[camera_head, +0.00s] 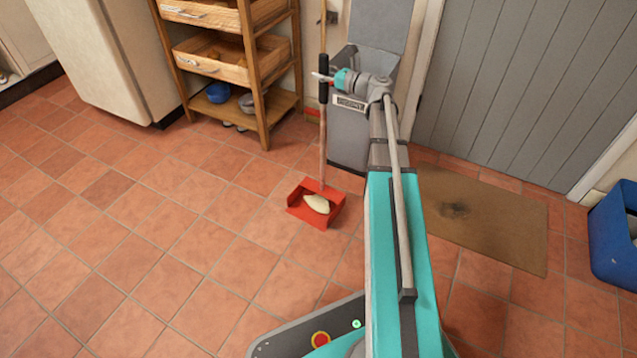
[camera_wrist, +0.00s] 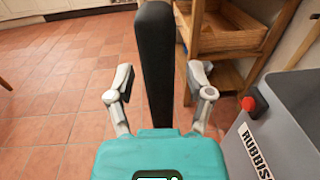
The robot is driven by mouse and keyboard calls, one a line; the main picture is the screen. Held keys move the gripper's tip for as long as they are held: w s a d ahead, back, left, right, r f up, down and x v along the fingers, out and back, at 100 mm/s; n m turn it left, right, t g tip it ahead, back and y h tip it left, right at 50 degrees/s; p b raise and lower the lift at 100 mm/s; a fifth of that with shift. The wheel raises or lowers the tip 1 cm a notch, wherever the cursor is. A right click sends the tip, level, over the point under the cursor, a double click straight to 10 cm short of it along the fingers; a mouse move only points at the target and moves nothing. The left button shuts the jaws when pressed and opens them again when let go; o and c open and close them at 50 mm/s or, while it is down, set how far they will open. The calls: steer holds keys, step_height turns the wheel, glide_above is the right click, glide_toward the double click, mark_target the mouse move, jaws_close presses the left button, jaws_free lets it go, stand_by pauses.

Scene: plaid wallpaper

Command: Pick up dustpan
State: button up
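The dustpan (camera_head: 298,203) is red with a long upright handle. Its pan rests on the tiled floor with a pale lump (camera_head: 317,204) in it. The handle's black upper grip (camera_head: 322,92) also shows large in the wrist view (camera_wrist: 155,60). My gripper (camera_head: 324,76) is at the height of this black grip. In the wrist view my gripper (camera_wrist: 161,82) has a finger on each side of the grip, with gaps between, so it looks open around the handle and not closed on it. The pan is outside the wrist view.
A grey rubbish bin (camera_head: 348,140) with its lid raised stands close behind the handle. A wooden shelf rack (camera_head: 262,75) is to its left. A brown mat (camera_head: 490,220) lies by the grey door (camera_head: 520,90), and a blue crate (camera_head: 612,240) is at far right. The left floor is clear.

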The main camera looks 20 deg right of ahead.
mark_target(328, 62)
jaws_close()
steer(key=shift+r, duration=0.2)
stand_by(0.3)
step_height(328, 62, up, 3)
steer(key=p, duration=0.3)
steer(key=shift+s+r+p, duration=0.1)
steer(key=shift+r+p, duration=0.1)
steer(key=shift+p, duration=0.2)
steer(key=s+d+r+p, duration=0.2)
steer(key=s+r+p, duration=0.7)
steer(key=s, duration=0.4)
steer(key=shift+s+r, duration=0.15)
steer(key=shift+s, duration=0.2)
steer(key=shift+d, duration=0.1)
